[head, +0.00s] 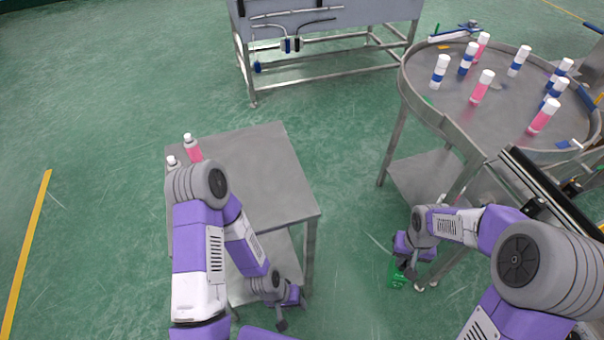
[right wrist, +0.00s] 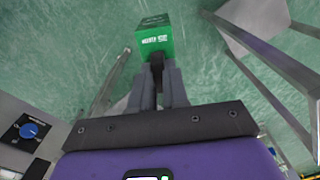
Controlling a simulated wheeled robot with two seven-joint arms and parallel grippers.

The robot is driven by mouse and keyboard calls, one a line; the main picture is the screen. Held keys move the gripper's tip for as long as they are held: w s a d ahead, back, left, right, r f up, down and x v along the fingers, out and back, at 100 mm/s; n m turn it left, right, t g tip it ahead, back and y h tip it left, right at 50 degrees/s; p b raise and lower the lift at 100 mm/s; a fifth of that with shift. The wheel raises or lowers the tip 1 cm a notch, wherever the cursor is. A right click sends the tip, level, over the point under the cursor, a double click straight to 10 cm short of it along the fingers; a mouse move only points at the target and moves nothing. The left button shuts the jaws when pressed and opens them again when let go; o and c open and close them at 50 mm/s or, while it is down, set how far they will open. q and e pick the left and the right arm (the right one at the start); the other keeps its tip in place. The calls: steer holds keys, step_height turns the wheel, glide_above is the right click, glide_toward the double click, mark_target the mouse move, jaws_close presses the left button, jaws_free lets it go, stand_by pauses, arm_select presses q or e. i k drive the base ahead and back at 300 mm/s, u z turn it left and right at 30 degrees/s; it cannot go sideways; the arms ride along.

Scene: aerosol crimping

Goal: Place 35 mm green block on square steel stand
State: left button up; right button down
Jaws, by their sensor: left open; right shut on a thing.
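The green block (head: 396,273) is held by my right gripper (head: 406,264), low in front of the round table's legs. In the right wrist view the green block (right wrist: 153,38) with white print sits at the tips of the shut fingers (right wrist: 157,68), with floor behind it. The square steel stand (head: 262,165) is the grey table left of centre, its top mostly bare. My left gripper (head: 281,318) is low by the stand's near side, open and empty.
Two capped pink and white bottles (head: 193,148) stand at the stand's back left corner, one partly behind my left arm. A round rimmed table (head: 455,112) with several bottles is at the right. A steel bench (head: 325,15) stands at the back. Floor between stand and round table is clear.

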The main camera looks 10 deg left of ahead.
mark_target(257, 170)
steer(key=k, duration=0.35)
steer(key=u, duration=0.8)
